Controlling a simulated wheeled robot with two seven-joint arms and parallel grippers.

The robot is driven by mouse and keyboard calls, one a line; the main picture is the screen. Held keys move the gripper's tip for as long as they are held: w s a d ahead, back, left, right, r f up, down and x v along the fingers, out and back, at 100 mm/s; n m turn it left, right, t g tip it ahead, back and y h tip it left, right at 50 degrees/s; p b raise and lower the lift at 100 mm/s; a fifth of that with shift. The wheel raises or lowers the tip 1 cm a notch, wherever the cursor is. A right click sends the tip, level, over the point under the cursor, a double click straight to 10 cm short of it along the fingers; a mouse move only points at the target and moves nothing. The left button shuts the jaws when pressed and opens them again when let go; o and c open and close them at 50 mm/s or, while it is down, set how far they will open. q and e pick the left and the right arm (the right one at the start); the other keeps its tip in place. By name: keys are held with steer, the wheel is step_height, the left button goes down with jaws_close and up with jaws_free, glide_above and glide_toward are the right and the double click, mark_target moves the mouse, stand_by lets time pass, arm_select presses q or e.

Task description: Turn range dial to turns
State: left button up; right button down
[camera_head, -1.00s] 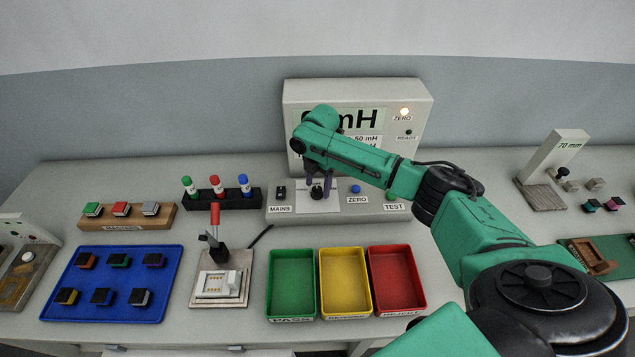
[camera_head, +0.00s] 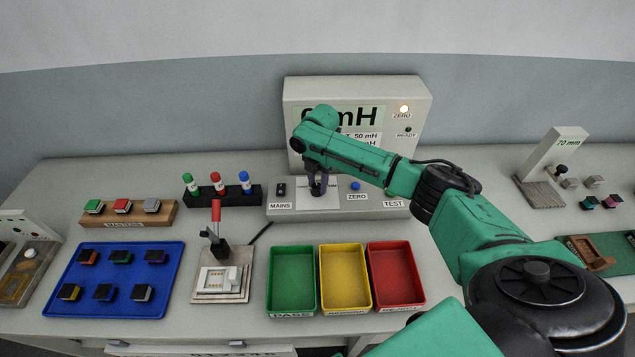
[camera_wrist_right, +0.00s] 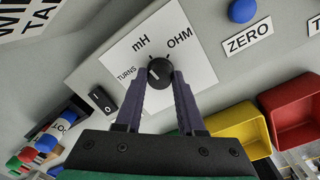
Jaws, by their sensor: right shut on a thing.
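The range dial (camera_wrist_right: 160,73) is a small round black knob on a white card (camera_wrist_right: 150,48) marked TURNS, mH and OHM. A light mark shows on its left part in the right wrist view, on the side towards TURNS; its exact aim is hard to tell. My right gripper (camera_head: 318,187) is shut on the dial, one finger on each side, and it also shows in the right wrist view (camera_wrist_right: 160,80). In the head view the fingers mostly hide the dial. The meter display (camera_head: 360,117) reads mH, its number partly hidden by my arm. My left gripper is out of view.
The MAINS switch (camera_head: 281,189) stands left of the dial; the blue ZERO button (camera_head: 355,186) stands right. Green (camera_head: 291,313), yellow (camera_head: 345,309) and red (camera_head: 398,304) trays sit in front. The lever fixture (camera_head: 221,291) and blue tray (camera_head: 108,309) are at left.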

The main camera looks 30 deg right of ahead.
mark_target(319, 185)
steer(key=shift+n, duration=1.1)
steer(key=n, duration=0.2)
steer(key=shift+n, duration=0.4)
steer(key=n, duration=0.5)
steer(key=shift+w+n, duration=0.1)
steer(key=shift+n, duration=0.2)
steer(key=shift+r, duration=0.1)
steer(key=c, duration=0.5)
jaws_free()
steer(key=r+b, duration=0.1)
steer(key=r, duration=0.3)
steer(key=r+b, duration=0.1)
steer(key=r, duration=0.4)
steer(key=r+b, duration=0.1)
steer(key=r, duration=0.4)
steer(key=shift+d+r, duration=0.25)
steer(key=shift+d, duration=0.1)
